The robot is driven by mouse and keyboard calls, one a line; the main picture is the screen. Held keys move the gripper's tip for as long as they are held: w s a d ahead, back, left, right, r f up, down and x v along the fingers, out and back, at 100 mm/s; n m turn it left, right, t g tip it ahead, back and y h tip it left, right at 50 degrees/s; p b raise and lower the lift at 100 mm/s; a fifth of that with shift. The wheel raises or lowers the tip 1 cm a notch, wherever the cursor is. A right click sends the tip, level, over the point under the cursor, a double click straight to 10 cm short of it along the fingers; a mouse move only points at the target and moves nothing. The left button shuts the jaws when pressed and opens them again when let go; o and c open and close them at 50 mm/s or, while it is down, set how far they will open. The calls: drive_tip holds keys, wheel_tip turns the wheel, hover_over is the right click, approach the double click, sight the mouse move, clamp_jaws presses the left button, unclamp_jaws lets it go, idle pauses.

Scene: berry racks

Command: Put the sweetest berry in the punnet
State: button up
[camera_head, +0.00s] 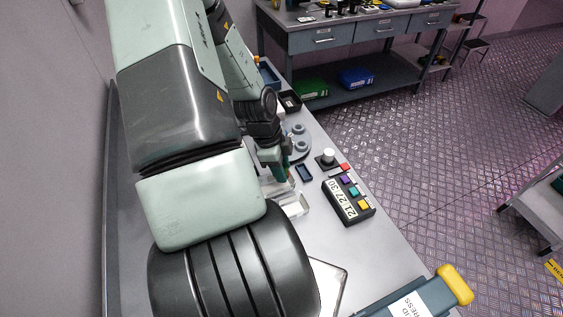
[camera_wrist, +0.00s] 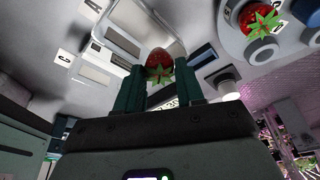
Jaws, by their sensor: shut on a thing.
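My gripper (camera_wrist: 157,82) is shut on a red strawberry with a green leafy cap (camera_wrist: 158,62), held between its two dark green fingers. In the head view my gripper (camera_head: 283,177) is over the bench, and the berry in it is too small to make out. A second red strawberry (camera_wrist: 258,20) sits on a round grey stand at the upper right of the wrist view. A clear, pale-rimmed open container (camera_head: 296,206) lies on the bench just below my gripper in the head view; I cannot tell for sure that it is the punnet.
A black box with number readouts and coloured squares (camera_head: 348,200) stands to the right. A white-topped knob (camera_head: 327,157) and a small dark tray (camera_head: 304,173) are near my gripper. The grey round stand (camera_head: 299,143) is behind it. Bare bench (camera_head: 330,245) lies toward the front.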

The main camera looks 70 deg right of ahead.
drive_tip(key=shift+f, duration=0.1)
drive_tip(key=o, duration=0.7)
drive_tip(key=shift+r, duration=3.05)
